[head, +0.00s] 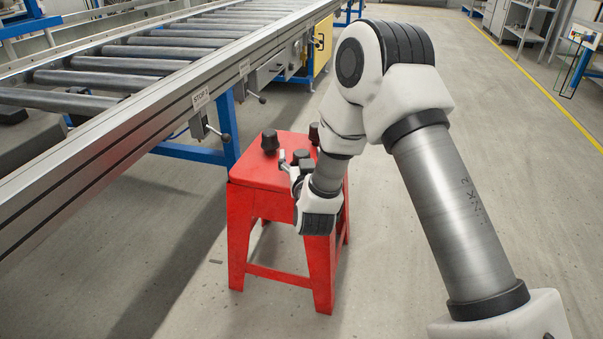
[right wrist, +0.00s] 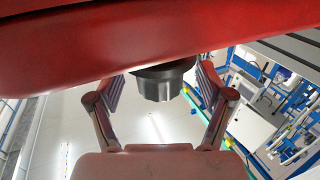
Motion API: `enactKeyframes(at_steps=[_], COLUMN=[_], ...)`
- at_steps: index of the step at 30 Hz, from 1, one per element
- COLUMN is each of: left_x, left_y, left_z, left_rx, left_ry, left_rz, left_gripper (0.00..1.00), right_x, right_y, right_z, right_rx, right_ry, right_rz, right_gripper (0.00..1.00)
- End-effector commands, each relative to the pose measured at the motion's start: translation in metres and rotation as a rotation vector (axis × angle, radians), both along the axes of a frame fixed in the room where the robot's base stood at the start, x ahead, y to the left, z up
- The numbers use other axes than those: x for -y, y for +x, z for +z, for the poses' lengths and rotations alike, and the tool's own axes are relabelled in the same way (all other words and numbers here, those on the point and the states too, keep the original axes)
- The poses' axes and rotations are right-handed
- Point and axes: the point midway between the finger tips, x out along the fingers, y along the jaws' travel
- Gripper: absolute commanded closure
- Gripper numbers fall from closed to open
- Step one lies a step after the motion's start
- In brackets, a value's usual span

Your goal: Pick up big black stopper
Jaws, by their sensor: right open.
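Black stoppers stand on the red stool (head: 262,172) in the head view. One stopper (head: 269,140) stands clear near the stool's back left, and another (head: 314,133) is partly hidden by my right arm. My right gripper (head: 289,162) is low over the stool top, seen from behind. In the right wrist view, which looks upside down, my right gripper (right wrist: 161,80) is open, with one finger on each side of a black stopper (right wrist: 163,88) with a ribbed edge. Gaps show between it and both fingers. I cannot tell which head-view stopper this is. My left gripper is not in view.
A roller conveyor (head: 150,52) with a metal side rail and blue legs runs along the left, close to the stool. Open concrete floor (head: 510,190) lies to the right. Shelving (head: 525,25) stands at the far right.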

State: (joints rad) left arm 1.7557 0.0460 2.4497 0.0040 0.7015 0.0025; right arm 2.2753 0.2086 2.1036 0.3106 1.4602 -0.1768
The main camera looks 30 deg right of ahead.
Motion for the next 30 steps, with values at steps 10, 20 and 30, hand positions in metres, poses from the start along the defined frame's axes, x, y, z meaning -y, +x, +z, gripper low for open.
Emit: enactKeyframes(at_steps=[10, 20, 30], left_x=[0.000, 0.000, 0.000], left_y=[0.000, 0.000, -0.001], left_z=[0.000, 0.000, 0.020], left_rx=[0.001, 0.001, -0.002], left_ry=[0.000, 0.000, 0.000], left_rz=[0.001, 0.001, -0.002], left_gripper=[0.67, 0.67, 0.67], right_x=[0.001, 0.001, 0.002], right_y=[0.003, 0.002, 0.011], right_z=[0.001, 0.001, 0.022], right_rx=[-0.002, -0.002, 0.000], right_ry=[0.001, 0.001, 0.000], right_rz=[0.000, 0.000, 0.003], right_gripper=[0.63, 0.75, 0.75])
